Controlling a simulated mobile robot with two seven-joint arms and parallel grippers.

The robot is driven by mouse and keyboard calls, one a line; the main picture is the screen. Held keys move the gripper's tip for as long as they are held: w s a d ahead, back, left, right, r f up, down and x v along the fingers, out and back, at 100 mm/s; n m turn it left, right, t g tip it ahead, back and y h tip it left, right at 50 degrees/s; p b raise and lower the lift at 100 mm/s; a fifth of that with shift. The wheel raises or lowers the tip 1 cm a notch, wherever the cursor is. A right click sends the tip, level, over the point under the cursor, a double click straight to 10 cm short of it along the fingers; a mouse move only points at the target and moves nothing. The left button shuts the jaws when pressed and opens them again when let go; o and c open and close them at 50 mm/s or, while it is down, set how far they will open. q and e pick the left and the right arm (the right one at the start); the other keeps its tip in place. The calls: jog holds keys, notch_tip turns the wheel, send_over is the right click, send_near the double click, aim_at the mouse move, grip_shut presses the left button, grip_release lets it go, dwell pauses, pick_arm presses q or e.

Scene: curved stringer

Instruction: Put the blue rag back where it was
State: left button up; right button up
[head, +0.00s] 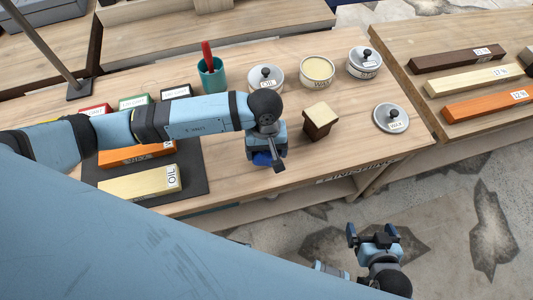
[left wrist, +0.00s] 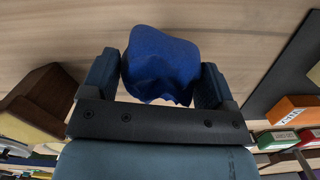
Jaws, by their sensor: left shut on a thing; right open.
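The blue rag (left wrist: 160,62) is bunched between the two fingers of my left gripper (left wrist: 158,80) in the left wrist view. My left gripper is shut on it. In the head view my left gripper (head: 268,158) is over the front part of the wooden table, and only a bit of the blue rag (head: 262,159) shows under it. I cannot tell whether the rag touches the table. My right gripper (head: 373,236) is open and empty, out over the floor in front of the table.
A brown block with a cream top (head: 318,121) stands just right of my left gripper. Behind are an OIL tin (head: 265,78), an open tin (head: 317,71) and a teal cup (head: 212,76). A WAX lid (head: 391,118) lies right. A dark mat (head: 190,185) with blocks lies left.

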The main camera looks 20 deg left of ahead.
aim_at(266, 156)
pick_arm(q)
jog(key=shift+f, duration=1.55)
jog(key=shift+f, duration=0.1)
jog(key=o, duration=0.4)
jog(key=shift+f, duration=0.1)
jog(key=o, duration=0.3)
jog(key=shift+o, duration=0.2)
jog(key=shift+r, duration=0.35)
jog(key=r, duration=0.7)
jog(key=w+r+b, duration=0.1)
jog(key=r, duration=0.2)
jog(key=shift+w+a+r, duration=0.1)
jog(key=shift+a+r, duration=0.15)
jog(key=shift+a, duration=0.05)
jog(key=shift+r, duration=0.6)
